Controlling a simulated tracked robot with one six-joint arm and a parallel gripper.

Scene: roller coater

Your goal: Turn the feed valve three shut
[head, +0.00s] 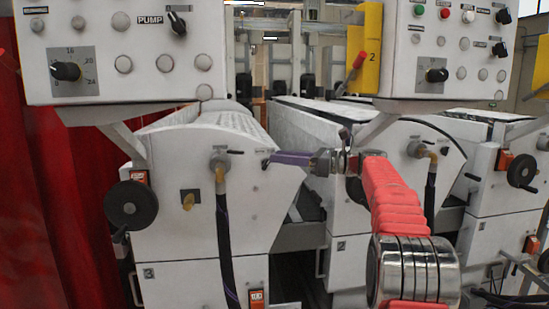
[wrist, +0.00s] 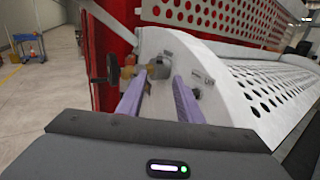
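The white machine (head: 180,240) marked 3 carries a grey valve (head: 218,160) with a short black lever (head: 236,152) pointing right; a brass elbow and black hose hang below it. Its label is too small to read. My gripper (head: 274,158) reaches in from the right, its purple fingers pointing left, close to a small dark knob on the same panel. In the wrist view, my gripper (wrist: 161,80) has its two purple fingers apart with nothing between them. The grey valve (wrist: 160,68) shows just beyond and between the tips. I cannot tell whether either finger touches the panel.
A black handwheel (head: 131,205) stands left of the valve. A small dark knob (wrist: 196,93) is right of the fingers. A similar machine marked 2 (head: 345,265) stands at right. Control boxes (head: 125,50) hang above. A red curtain (head: 50,190) is at left.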

